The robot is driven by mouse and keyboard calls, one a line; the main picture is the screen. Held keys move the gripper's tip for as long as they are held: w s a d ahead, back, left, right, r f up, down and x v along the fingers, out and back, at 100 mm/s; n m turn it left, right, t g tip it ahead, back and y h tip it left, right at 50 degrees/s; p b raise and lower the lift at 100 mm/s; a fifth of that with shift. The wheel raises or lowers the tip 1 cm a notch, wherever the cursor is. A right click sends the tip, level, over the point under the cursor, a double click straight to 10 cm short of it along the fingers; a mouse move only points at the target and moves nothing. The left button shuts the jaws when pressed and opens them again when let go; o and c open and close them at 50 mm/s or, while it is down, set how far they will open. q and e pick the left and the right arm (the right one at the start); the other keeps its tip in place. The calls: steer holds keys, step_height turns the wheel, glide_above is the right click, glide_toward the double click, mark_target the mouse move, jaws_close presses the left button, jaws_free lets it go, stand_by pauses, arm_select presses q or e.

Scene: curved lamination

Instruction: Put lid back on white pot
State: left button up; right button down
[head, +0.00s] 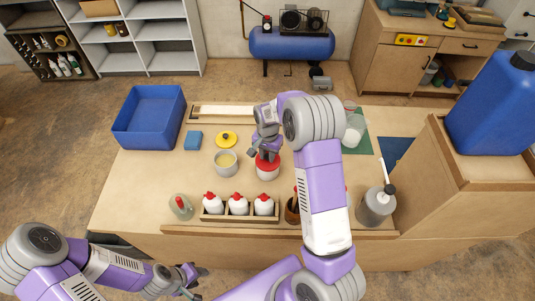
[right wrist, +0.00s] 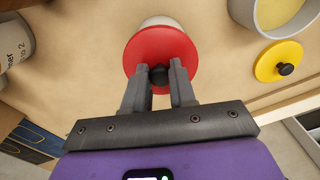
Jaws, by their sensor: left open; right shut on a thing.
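The red lid (head: 266,161) is at the top of the white pot (head: 267,174), near the middle of the table. My right gripper (head: 266,153) reaches down over it. In the right wrist view my right gripper (right wrist: 160,76) is shut on the black knob of the red lid (right wrist: 160,48). The white pot (right wrist: 160,21) shows only as a pale sliver beyond the lid's far edge; the rest is hidden. I cannot tell whether the lid rests on the rim or hangs just above it. My left gripper (head: 192,281) is open and empty, low in front of the table.
An open grey pot (head: 226,168) with yellowish contents stands left of the white pot, with a yellow lid (head: 227,138) behind it. A wooden rack (head: 240,216) of red-capped bottles is in front. A blue bin (head: 149,118) stands at the back left.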

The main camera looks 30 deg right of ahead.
steer(key=shift+f, duration=0.1)
stand_by(0.7)
steer(key=shift+c, duration=1.8)
jaws_free()
steer(key=shift+r+p, duration=2.5)
steer(key=shift+r, duration=1.05)
jaws_close()
steer(key=shift+f, duration=0.25)
